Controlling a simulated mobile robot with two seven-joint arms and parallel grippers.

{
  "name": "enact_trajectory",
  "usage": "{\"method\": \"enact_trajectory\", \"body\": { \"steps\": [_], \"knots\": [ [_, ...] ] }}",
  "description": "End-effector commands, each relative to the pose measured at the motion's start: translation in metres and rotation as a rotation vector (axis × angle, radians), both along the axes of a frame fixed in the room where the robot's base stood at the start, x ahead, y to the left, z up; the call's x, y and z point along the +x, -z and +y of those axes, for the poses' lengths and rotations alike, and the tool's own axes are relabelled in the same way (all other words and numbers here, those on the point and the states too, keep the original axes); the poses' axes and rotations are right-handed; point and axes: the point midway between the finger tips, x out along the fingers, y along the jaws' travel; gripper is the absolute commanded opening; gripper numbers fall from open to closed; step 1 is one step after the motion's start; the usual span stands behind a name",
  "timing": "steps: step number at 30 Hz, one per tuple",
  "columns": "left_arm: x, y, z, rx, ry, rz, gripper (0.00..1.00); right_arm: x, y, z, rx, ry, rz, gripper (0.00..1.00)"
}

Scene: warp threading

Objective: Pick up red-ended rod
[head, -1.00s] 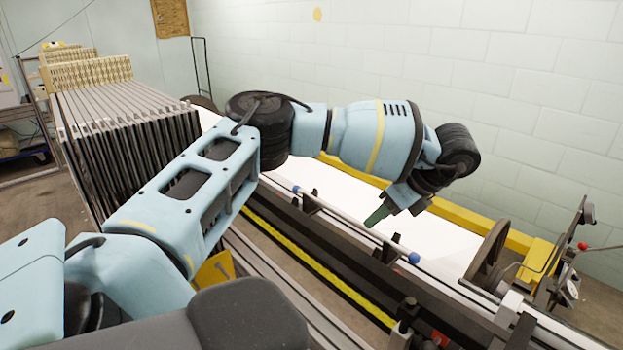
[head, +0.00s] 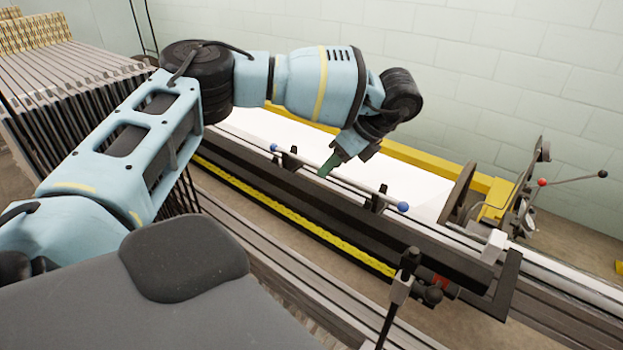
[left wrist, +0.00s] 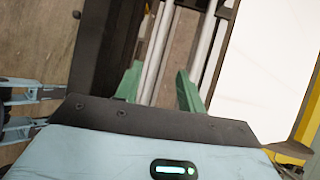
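My left gripper (head: 328,166) hangs just above a grey rod (head: 350,185) with blue ball ends, which lies across brackets on the long machine. The left wrist view shows its two green fingers (left wrist: 157,72) spread apart, with pale bars running behind the gap and nothing visibly gripped. The only red-ended bar I see is a thin one (head: 575,179) at the far right, with a red ball at its left end and a dark ball at its right. I cannot tell whether it is loose or a machine lever. My right gripper is out of view.
The long dark machine beam (head: 300,190) with a yellow strip runs diagonally below the gripper. A white sheet (head: 290,133) lies behind it. A post with a dark knob (head: 400,288) stands near the front. A rack of grey frames (head: 70,95) stands at left.

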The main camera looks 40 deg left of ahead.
Motion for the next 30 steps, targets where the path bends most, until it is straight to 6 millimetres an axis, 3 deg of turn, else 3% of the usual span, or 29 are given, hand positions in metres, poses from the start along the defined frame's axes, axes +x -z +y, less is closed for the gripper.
{"method": "enact_trajectory", "body": {
  "steps": [10,21,29,30],
  "knots": [
    [-0.006,0.017,0.01,0.001,-0.001,0.003,0.39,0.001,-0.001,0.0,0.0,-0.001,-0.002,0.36],
    [-0.02,0.056,0.027,0.001,-0.002,0.001,0.39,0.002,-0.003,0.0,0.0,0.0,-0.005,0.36],
    [-0.02,0.057,0.028,0.001,-0.001,0.001,0.39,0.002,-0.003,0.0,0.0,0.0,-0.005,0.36],
    [-0.02,0.057,0.028,0.001,-0.001,0.001,0.35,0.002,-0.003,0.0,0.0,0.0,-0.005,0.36]
  ]
}}
